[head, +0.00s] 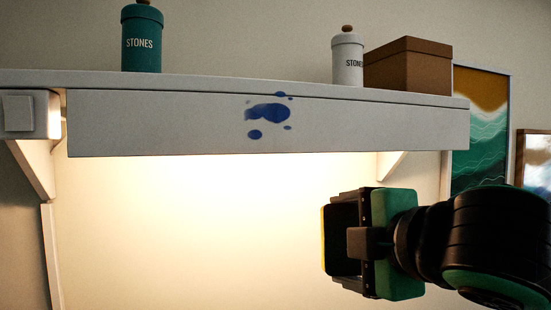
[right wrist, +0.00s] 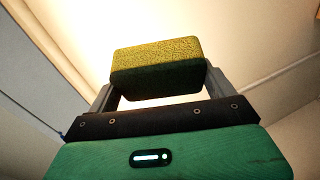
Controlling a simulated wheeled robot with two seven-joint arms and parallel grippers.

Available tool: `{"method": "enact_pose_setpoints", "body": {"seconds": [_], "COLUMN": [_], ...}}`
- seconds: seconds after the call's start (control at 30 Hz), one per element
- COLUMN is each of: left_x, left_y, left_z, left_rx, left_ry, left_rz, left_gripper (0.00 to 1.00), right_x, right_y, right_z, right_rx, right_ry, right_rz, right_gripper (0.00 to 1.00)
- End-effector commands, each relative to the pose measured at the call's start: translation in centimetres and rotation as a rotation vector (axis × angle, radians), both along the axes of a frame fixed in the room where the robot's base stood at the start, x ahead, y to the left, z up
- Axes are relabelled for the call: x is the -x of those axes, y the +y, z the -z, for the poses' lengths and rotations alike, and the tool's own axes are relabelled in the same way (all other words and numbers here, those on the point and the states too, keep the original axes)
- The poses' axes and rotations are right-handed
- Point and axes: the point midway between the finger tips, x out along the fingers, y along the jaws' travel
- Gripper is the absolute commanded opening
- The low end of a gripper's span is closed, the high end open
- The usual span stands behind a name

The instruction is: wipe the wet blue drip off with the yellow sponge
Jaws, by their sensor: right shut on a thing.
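The wet blue drip (head: 268,114) is a large blot with several smaller spots on the front face of the white shelf (head: 180,122), reaching up to its top edge. My right gripper (head: 338,240) is below the shelf and to the right of the drip, apart from both. It is shut on the yellow sponge (right wrist: 158,66), which sits between the two fingers in the right wrist view. In the head view only a thin yellow edge of the sponge (head: 323,240) shows; the gripper hides the rest. My left gripper is not in view.
A teal stones jar (head: 142,40), a white stones jar (head: 347,62) and a brown box (head: 408,66) stand on the shelf. A switch box (head: 30,115) is at the left. Framed pictures (head: 480,130) hang at the right. The lit wall below the shelf is clear.

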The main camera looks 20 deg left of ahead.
Motion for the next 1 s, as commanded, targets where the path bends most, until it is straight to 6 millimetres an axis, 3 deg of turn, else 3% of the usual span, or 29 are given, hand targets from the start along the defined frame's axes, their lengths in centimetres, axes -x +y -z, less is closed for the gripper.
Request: {"method": "enact_pose_setpoints", "body": {"seconds": [0.03, 0.1, 0.2, 0.33, 0.57, 1.0], "left_x": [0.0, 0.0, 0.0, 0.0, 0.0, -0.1], "left_y": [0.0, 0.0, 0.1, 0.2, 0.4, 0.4], "left_z": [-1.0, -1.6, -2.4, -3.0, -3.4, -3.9], "left_rx": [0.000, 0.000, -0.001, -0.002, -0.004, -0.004], "left_ry": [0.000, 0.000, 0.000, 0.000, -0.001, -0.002], "left_rz": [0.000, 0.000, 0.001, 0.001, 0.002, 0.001], "left_gripper": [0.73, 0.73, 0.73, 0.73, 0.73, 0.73], "right_x": [1.4, 3.4, 6.2, 9.2, 11.2, 7.8], "right_y": [1.1, 2.5, 4.2, 5.8, 6.9, 9.2], "right_z": [-3.1, -6.3, -10.0, -13.2, -15.1, -15.2], "right_rx": [-0.016, -0.039, -0.072, -0.105, -0.130, -0.132], "right_ry": [-0.055, -0.120, -0.192, -0.253, -0.288, -0.285], "right_rz": [-0.064, -0.147, -0.236, -0.305, -0.344, -0.343], "right_gripper": [0.67, 0.67, 0.67, 0.67, 0.67, 0.67]}}
